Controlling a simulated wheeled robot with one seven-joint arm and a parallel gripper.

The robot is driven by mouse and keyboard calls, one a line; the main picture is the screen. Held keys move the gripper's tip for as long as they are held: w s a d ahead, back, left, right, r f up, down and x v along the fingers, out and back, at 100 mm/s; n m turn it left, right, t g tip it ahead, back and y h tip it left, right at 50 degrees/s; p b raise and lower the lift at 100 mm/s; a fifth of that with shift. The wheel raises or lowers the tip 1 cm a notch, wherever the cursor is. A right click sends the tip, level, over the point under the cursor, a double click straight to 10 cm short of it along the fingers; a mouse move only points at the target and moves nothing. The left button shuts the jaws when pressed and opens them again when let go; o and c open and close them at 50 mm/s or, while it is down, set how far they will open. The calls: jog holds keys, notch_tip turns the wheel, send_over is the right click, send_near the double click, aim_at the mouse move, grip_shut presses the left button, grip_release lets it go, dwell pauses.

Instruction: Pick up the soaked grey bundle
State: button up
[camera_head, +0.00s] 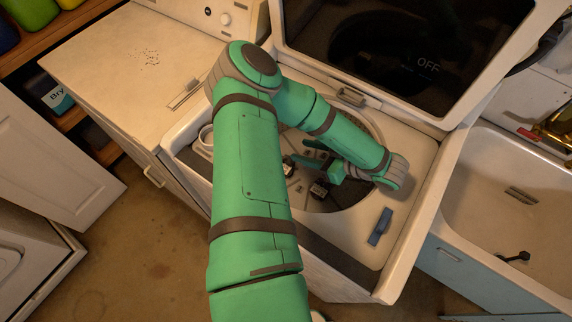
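My green arm reaches over the open top-loading washing machine (405,150). My gripper (303,176) is inside its round drum (350,208), pointing left in the picture. Its two dark-tipped fingers stand apart, with what looks like the drum floor between them, and I see nothing held. I cannot make out a soaked grey bundle anywhere. My arm covers the left and upper parts of the drum.
The raised lid (400,50) stands behind the drum. A small blue object (380,226) lies on the front right rim. A utility sink (510,190) is at the right, and a pale cabinet top (120,70) is at the left. Bare floor (150,255) shows lower left.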

send_near(289, 157)
jog(key=x, duration=0.4)
jog(key=shift+x, duration=3.3)
grip_shut()
